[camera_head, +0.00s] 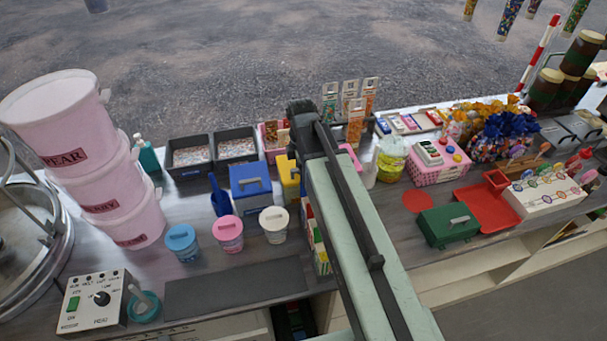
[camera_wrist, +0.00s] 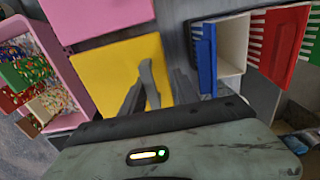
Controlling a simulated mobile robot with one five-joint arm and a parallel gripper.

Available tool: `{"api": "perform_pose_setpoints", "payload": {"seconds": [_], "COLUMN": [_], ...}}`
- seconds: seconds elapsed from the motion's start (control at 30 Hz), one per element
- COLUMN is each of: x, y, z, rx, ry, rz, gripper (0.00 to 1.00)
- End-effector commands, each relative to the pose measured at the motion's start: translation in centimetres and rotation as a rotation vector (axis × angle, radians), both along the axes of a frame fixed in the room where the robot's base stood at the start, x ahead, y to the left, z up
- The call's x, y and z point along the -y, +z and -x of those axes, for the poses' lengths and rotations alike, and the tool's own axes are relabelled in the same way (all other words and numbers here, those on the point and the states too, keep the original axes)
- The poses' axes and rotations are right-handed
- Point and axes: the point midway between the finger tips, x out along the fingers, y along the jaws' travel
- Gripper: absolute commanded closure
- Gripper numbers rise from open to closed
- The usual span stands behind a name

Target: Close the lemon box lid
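The yellow box (camera_head: 289,180), which I take as the lemon box, stands right of the blue box in the head view, partly hidden behind my arm. In the wrist view its flat yellow lid (camera_wrist: 105,85) fills the middle left, with a grey handle (camera_wrist: 148,75) on it. I cannot tell how far the lid stands open. My gripper (camera_wrist: 158,88) looks open, its dark fingers on either side of the handle. I cannot tell whether they touch it. In the head view my arm hides the fingertips.
A blue box (camera_head: 250,183) with a grey handle stands left of the yellow one. A pink panel (camera_wrist: 95,15) lies beside the yellow lid. An open blue-and-white carton (camera_wrist: 228,45) and a red striped carton (camera_wrist: 275,45) stand close on the right. White (camera_head: 274,224) and pink tubs (camera_head: 228,233) stand nearby.

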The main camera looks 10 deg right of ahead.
Motion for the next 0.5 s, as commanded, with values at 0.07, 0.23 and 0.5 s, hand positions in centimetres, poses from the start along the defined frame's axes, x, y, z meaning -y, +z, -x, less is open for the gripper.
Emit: {"api": "perform_pose_setpoints", "payload": {"seconds": [0.07, 0.23, 0.5], "x": [0.0, 0.0, 0.0], "y": [-0.7, -0.7, 2.9], "z": [0.2, 0.2, 0.5], "rx": [-0.008, -0.008, 0.0], "ry": [0.0, 0.0, 0.0], "rz": [0.0, 0.0, 0.0], "gripper": [0.64, 0.64, 0.65]}}
